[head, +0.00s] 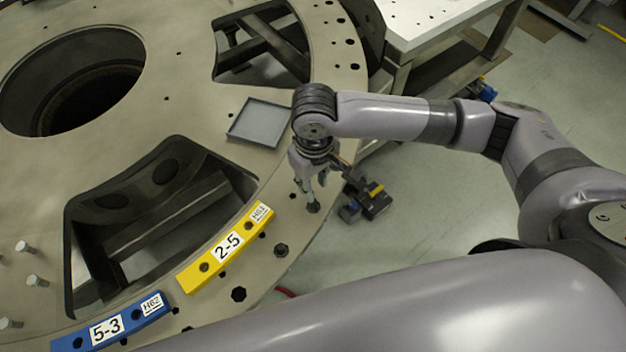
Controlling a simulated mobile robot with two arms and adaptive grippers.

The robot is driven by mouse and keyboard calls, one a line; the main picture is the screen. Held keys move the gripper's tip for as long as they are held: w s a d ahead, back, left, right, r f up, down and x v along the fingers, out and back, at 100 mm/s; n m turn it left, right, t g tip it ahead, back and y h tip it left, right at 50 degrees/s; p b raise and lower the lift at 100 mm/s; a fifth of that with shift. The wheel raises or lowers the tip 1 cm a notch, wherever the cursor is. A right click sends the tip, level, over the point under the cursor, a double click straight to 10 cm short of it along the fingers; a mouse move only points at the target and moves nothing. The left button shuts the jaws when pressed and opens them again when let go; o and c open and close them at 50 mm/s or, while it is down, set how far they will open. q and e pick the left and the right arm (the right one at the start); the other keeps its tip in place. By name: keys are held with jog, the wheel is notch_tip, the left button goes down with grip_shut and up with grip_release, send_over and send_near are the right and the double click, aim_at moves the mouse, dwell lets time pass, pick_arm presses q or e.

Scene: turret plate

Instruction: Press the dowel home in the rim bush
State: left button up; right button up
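My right gripper (313,200) points down over the outer rim of the large turret plate (220,150). Its fingertips are at a small dark bush or hole in the rim, touching it or just above it. The fingers are small in view, and I cannot tell whether they are apart or closed. I cannot make out a dowel at the fingertips; any dowel there is hidden or too small to tell. Other dark bushes, one of them (281,250), sit along the rim nearer to me. My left gripper is not in view.
A shallow grey tray (232,135) lies on the plate behind the gripper. A yellow block (190,279) marked 2-5 and a blue block (70,343) marked 5-3 lie along the rim. Several light pegs (36,280) stand at left. A white-topped table (430,20) is at the back.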

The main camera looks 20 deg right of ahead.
notch_tip(320, 180, down, 5)
jog(key=b, duration=0.5)
jog(key=shift+f+b, duration=0.4)
jog(key=shift+f, duration=0.7)
jog(key=shift+c, duration=0.6)
grip_shut()
